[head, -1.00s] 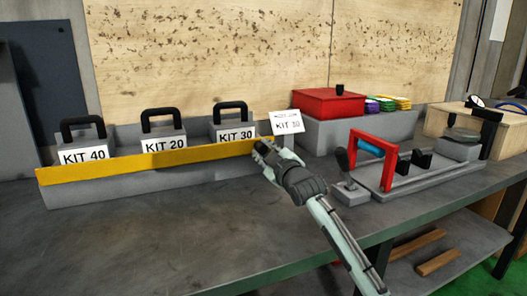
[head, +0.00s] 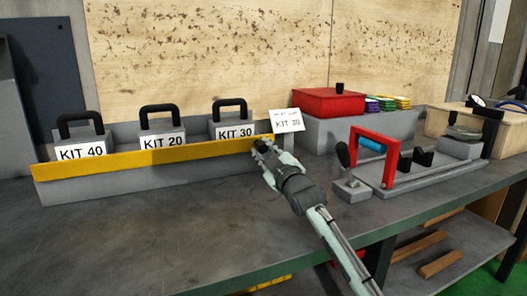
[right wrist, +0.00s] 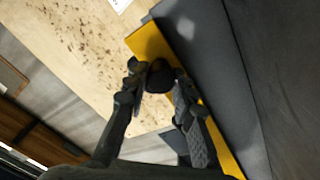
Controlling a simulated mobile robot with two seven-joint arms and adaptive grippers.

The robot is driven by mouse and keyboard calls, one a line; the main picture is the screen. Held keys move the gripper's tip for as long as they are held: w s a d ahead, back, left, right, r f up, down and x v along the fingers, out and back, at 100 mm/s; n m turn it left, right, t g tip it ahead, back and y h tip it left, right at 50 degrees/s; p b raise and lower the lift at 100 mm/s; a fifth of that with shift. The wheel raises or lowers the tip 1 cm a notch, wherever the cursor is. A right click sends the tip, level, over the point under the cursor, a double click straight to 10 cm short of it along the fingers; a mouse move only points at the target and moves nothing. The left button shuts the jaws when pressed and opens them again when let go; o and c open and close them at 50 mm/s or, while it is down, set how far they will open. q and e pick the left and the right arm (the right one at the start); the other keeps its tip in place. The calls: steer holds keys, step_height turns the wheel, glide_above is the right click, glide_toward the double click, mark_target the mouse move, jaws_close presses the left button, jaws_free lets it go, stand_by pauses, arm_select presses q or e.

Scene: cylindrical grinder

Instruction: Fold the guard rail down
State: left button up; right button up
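The guard rail is a long yellow bar (head: 150,163) along the front of the grey kit rack. It stands on edge just below the kit labels. In the right wrist view the yellow rail (right wrist: 147,41) runs diagonally, with a dark round knob (right wrist: 159,76) in front of it. My right gripper (head: 259,148) is at the rail's right end. In the right wrist view its fingers (right wrist: 158,80) close in on both sides of the knob and appear to touch it. My left gripper is not in view.
Kit boxes with black handles, KIT 40 (head: 81,131), KIT 20 (head: 162,125) and KIT 30 (head: 233,118), stand behind the rail. A KIT 30 sign (head: 287,121) and a red-handled fixture (head: 378,155) are to the right. The table (head: 140,240) before the rack is clear.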

steer(key=o, duration=0.5)
steer(key=shift+c, duration=0.2)
steer(key=v, duration=1.2)
